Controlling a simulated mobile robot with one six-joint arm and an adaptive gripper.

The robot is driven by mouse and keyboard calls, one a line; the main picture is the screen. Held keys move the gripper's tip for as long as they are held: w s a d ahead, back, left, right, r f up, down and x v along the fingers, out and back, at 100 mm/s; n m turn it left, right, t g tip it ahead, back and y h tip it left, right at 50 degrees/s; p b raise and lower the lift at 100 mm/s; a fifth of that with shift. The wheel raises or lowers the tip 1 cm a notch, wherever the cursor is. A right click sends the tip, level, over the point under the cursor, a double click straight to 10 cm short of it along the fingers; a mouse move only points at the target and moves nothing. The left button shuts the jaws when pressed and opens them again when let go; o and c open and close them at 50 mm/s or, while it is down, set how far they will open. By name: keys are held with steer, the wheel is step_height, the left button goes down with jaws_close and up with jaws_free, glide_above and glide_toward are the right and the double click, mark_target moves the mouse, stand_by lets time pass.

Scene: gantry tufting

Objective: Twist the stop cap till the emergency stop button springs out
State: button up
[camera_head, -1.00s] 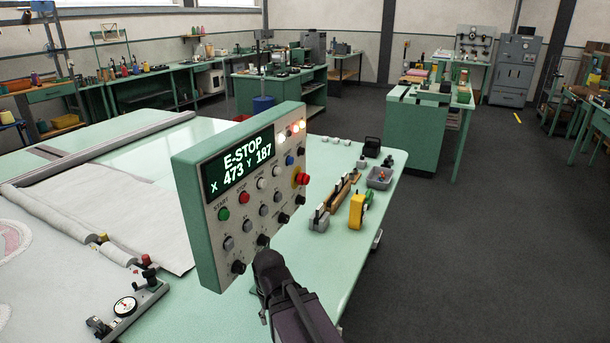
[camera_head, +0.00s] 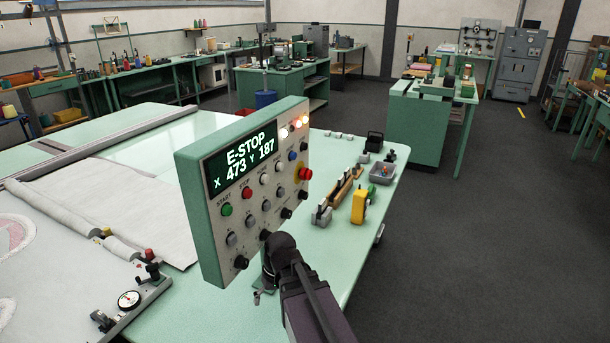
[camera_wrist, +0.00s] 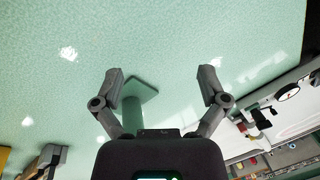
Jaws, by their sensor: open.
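The control panel (camera_head: 205,235) stands tilted on the pale green table, its screen reading E-STOP, X 473, Y 187. The emergency stop button (camera_head: 305,173), a red cap on a yellow base, is near the panel's right edge. Whether it is pressed in or out cannot be told. In the wrist view my gripper (camera_wrist: 161,73) is open and empty, its two fingers spread wide above the tabletop. The panel's post and foot (camera_wrist: 138,92) appear below, between the fingers. The gripper is low and left of the button, apart from it. The button is not in the wrist view.
The panel face carries several other knobs and buttons, including a green START (camera_head: 226,209) and a red STOP (camera_head: 246,193). A yellow tool (camera_head: 359,206) and a grey tray (camera_head: 382,175) lie right of the panel. The table front (camera_head: 335,265) is clear.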

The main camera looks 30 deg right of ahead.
steer(key=w+d+r+t+y+p, duration=0.1)
steer(key=w+d+r+t+y, duration=0.1)
steer(key=w+d+r+y, duration=0.3)
steer(key=m+t+y+p, duration=0.15)
steer(key=t+y, duration=0.25)
steer(key=t, duration=0.7)
glide_toward(311, 176)
steer(key=v, duration=0.2)
steer(key=shift+w+d+f+p, duration=0.15)
steer(key=shift+f+p, duration=0.1)
steer(key=shift+p, duration=0.15)
steer(key=x, duration=1.3)
steer(key=shift+w+a+r, duration=0.2)
steer(key=shift+a+r, duration=0.05)
steer(key=shift+a, duration=0.1)
steer(key=shift+c, duration=0.2)
